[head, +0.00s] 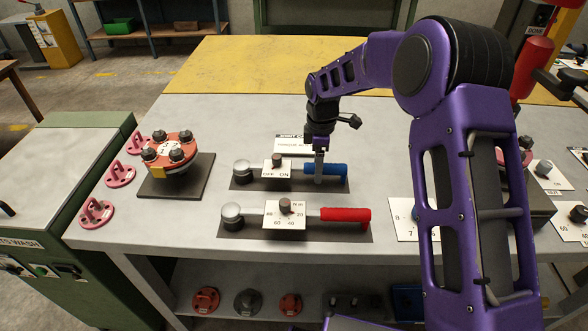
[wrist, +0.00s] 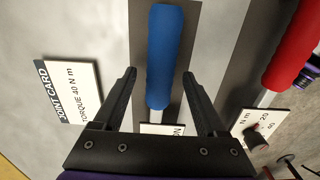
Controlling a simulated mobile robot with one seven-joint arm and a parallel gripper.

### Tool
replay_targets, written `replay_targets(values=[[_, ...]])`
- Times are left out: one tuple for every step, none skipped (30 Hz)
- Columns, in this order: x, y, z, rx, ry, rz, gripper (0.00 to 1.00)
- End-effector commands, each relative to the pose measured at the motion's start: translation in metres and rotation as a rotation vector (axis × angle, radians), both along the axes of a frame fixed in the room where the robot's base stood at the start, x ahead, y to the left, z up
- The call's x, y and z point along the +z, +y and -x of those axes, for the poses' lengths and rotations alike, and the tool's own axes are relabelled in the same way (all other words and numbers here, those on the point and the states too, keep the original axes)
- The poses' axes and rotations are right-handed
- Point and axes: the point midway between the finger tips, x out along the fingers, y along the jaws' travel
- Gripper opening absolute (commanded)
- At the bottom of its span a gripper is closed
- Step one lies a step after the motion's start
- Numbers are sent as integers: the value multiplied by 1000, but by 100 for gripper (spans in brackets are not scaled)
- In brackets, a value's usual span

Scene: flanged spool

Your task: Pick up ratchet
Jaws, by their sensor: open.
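The blue-handled ratchet (head: 335,170) lies on a dark mat on the table, with its round metal head at the left and an OFF/ON card over its middle. In the wrist view its blue handle (wrist: 163,55) runs up from between my fingers. My gripper (head: 319,176) is open over the inner part of the handle; in the wrist view the fingers (wrist: 159,74) stand one on each side with gaps. I cannot tell how far down the fingertips reach.
A red-handled wrench (head: 345,214) with an N m card lies parallel, just in front. A joint card (wrist: 75,90) stands behind the ratchet. A bolted flange (head: 172,150) on a dark plate and several pink brackets (head: 97,211) are at left. My arm covers the right side.

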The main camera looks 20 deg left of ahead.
Motion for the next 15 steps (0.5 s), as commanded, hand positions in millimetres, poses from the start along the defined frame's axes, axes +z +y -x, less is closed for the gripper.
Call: replay_targets(values=[[-7,0,0,0,1,0,74],[-10,0,0,0,0,0,74],[-13,0,0,0,0,0,74],[-15,0,0,0,0,0,74],[-16,0,0,0,0,0,74],[-16,0,0,0,0,0,74],[-16,0,0,0,0,0,74],[-16,0,0,0,-1,0,74],[-16,0,0,0,-1,0,74],[-16,0,0,0,-1,0,74],[-16,0,0,0,-1,0,74],[-16,0,0,0,-1,0,69],[-16,0,0,0,-1,0,63],[-16,0,0,0,-1,0,58],[-16,0,0,0,-1,0,51]])
